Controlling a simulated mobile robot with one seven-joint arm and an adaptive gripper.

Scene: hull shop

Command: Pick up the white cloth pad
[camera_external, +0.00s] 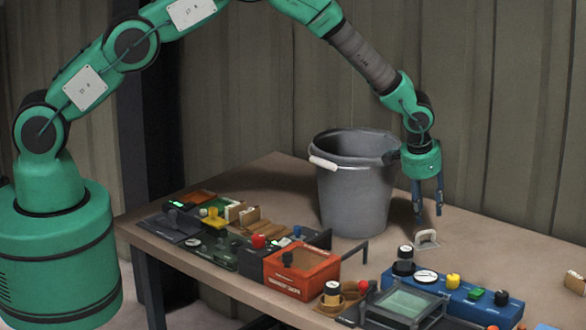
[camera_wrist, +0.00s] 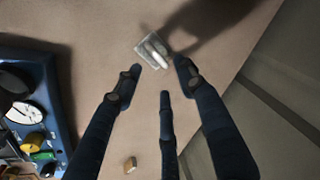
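A small pale pad-like thing with a white, loop-shaped top (camera_external: 427,236) lies on the table to the right of the bucket. It also shows in the wrist view (camera_wrist: 152,50), as a whitish-grey square with a rounded white ridge; I cannot tell its material. My gripper (camera_external: 428,208) points down above it, with a visible gap. In the wrist view my gripper (camera_wrist: 158,80) has three dark fingers spread apart with nothing between them. The pad lies just beyond the fingertips, mostly unobstructed.
A grey bucket (camera_external: 355,190) stands close to the left of my gripper. A blue control panel (camera_external: 455,297) lies nearer the front, with an orange box (camera_external: 301,272) and several devices to its left. A small tan block (camera_external: 575,282) lies at right. Corrugated wall (camera_external: 500,120) rises behind.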

